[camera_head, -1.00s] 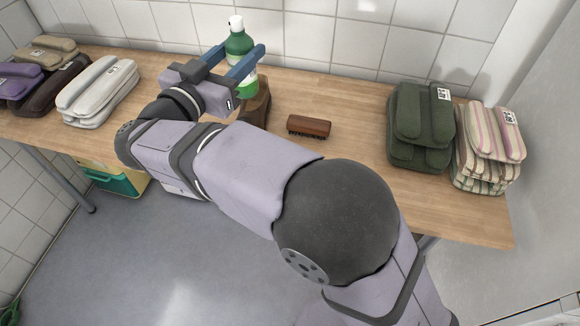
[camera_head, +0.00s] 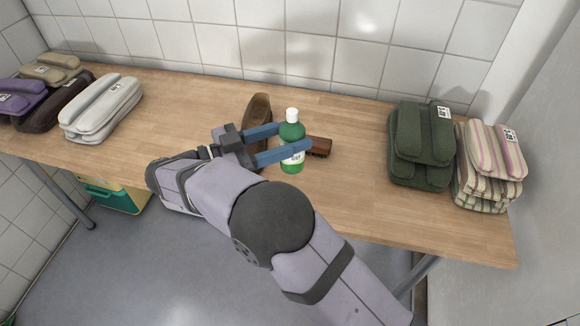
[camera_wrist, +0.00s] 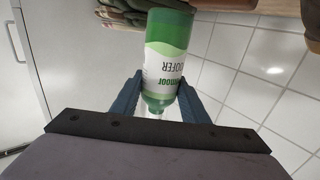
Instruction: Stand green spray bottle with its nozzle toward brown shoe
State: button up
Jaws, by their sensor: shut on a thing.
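The green bottle (camera_head: 291,131) has a white top and a white label. It is upright in the head view, right of the brown shoe (camera_head: 257,118). Its nozzle direction is too small to tell. My gripper (camera_head: 305,140) is shut on the bottle, one finger on each side. The bottle also shows upside down in the wrist view (camera_wrist: 168,45), between the blue fingers. I cannot tell whether its base touches the table. The shoe lies on the table, partly hidden by my gripper.
A brown brush (camera_head: 320,146) is just right of the bottle, partly hidden. Dark green folded cloths (camera_head: 422,140) and striped ones (camera_head: 488,165) are stacked at the right of the wooden table (camera_head: 365,190). White (camera_head: 100,107) and other folded stacks stand left. The tiled wall is behind.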

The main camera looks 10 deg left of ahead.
aim_at(289, 161)
jog(key=shift+f, duration=3.55)
jog(key=shift+f+b, duration=0.2)
jog(key=shift+b, duration=0.15)
jog(key=o, duration=1.4)
jog(key=shift+c, duration=0.2)
